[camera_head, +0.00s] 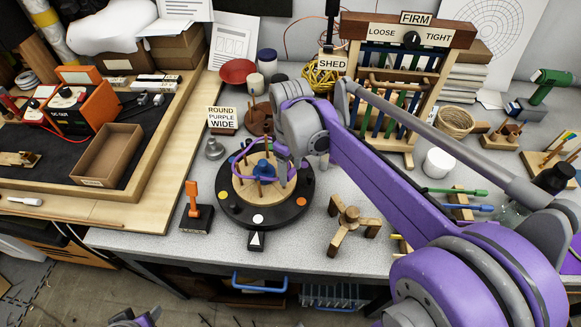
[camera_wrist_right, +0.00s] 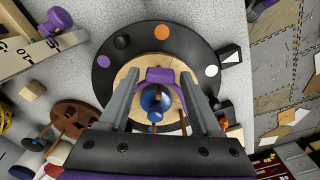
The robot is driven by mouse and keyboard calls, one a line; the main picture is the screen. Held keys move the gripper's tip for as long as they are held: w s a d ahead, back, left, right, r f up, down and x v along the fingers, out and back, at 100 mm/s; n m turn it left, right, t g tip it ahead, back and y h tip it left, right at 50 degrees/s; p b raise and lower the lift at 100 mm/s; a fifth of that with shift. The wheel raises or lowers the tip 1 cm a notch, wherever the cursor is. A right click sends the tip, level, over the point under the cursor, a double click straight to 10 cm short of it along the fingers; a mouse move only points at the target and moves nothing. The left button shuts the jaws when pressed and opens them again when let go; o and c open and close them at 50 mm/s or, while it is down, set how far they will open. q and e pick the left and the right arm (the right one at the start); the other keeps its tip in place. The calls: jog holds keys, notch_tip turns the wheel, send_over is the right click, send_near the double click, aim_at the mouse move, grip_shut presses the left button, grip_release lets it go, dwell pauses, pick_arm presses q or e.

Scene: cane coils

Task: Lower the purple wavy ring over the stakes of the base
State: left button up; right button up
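The round wooden base (camera_head: 248,192) sits on a black turntable (camera_head: 231,211) and carries upright stakes around a blue centre piece (camera_head: 264,166). The purple wavy ring (camera_head: 236,160) is around the stakes' area; its exact height is unclear. It also shows as a purple arch (camera_wrist_right: 160,74) in the right wrist view. My right gripper (camera_wrist_right: 160,82) is over the base, its two grey fingers spread on either side of the arch. Whether they press on the ring is not clear. Only a grey and purple piece of my left arm shows at the bottom edge; its fingers are hidden.
A three-legged wooden piece (camera_head: 353,222) stands right of the turntable, and an orange-handled clamp (camera_head: 194,205) at its left. A brown disc with pegs (camera_wrist_right: 75,122) and a sign reading ROUND PURPLE WIDE (camera_head: 222,117) are behind. The rack (camera_head: 402,90) stands at the back.

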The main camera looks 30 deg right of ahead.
jog(key=shift+o, duration=0.6)
notch_tip(320, 180, up, 11)
jog(key=shift+p, duration=0.35)
jog(key=shift+f, duration=0.1)
jog(key=s+a+f+m+t, duration=0.2)
jog(key=s+a+f, duration=0.2)
jog(key=s+f, duration=0.2)
jog(key=s+a+f+m+t, duration=0.2)
jog(key=s+f, duration=0.4)
jog(key=f, duration=0.3)
jog(key=shift+s+a+f+m+t, duration=0.35)
jog(key=shift+a+t, duration=0.35)
jog(key=shift+a, duration=0.4)
